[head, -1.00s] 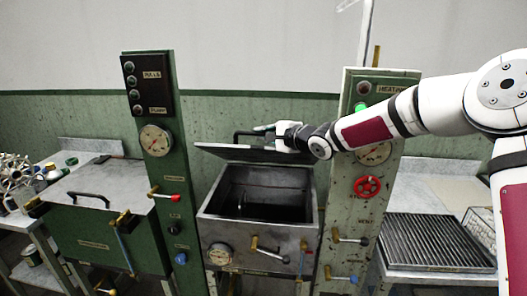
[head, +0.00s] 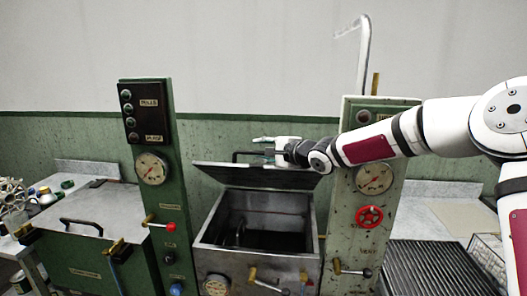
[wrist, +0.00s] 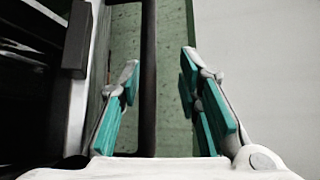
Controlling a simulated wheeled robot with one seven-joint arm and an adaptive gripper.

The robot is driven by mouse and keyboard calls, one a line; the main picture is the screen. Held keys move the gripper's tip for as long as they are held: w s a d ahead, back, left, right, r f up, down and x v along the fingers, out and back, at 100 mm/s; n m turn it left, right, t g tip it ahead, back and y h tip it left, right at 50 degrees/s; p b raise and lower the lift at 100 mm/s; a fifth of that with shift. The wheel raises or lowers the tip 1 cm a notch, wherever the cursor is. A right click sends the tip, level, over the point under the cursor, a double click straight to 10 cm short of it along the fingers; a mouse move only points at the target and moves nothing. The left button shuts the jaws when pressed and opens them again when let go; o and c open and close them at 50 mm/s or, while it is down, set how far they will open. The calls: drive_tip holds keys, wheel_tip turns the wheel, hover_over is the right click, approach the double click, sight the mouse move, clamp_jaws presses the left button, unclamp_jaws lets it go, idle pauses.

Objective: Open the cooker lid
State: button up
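The metal cooker (head: 215,240) stands in the middle of the head view, with its dark inside showing. Its lid (head: 225,174) is raised and tilted up at the back edge of the box. A dark bar handle (head: 240,153) is on the lid; it also shows in the wrist view (wrist: 148,80). My gripper (head: 264,140) is at the handle, reaching in from the right. In the wrist view my gripper (wrist: 165,90) has its teal-padded fingers spread, with the bar between them, nearer the left finger. Neither pad is clearly pressed on the bar.
A green panel (head: 155,200) with a gauge and levers stands left of the cooker. A pale panel (head: 345,225) with a red handwheel stands right, below my arm. A shut green basin (head: 95,215) is at far left, and a ribbed rack (head: 430,270) at far right.

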drive_tip(key=shift+d, duration=0.1)
drive_tip(key=v, duration=1.1)
drive_tip(key=shift+s+d, duration=0.2)
drive_tip(key=shift+s, duration=0.15)
